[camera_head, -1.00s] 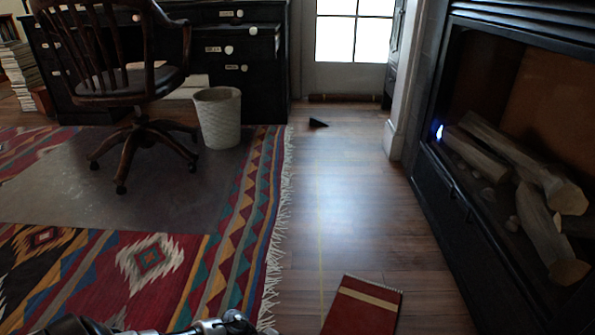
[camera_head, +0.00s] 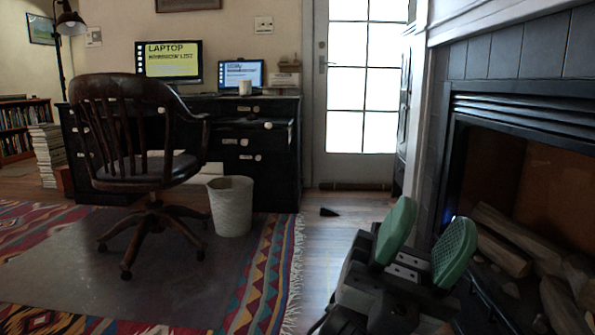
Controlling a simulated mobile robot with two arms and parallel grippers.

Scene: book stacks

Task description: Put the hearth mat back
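The hearth mat is not in view now. A red piece with a tan stripe, likely the mat, lay on the wood floor at the bottom of the earlier view. The fireplace (camera_head: 515,150) stands at the right, with logs (camera_head: 503,240) inside.
A patterned rug (camera_head: 265,270) covers the left floor, with a wooden swivel chair (camera_head: 125,130) and a white wastebasket (camera_head: 231,207) on it. A black desk (camera_head: 275,165) stands behind. A small dark wedge (camera_head: 328,212) lies near the glass door (camera_head: 361,90). A strip of wood floor (camera_head: 330,240) is clear.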

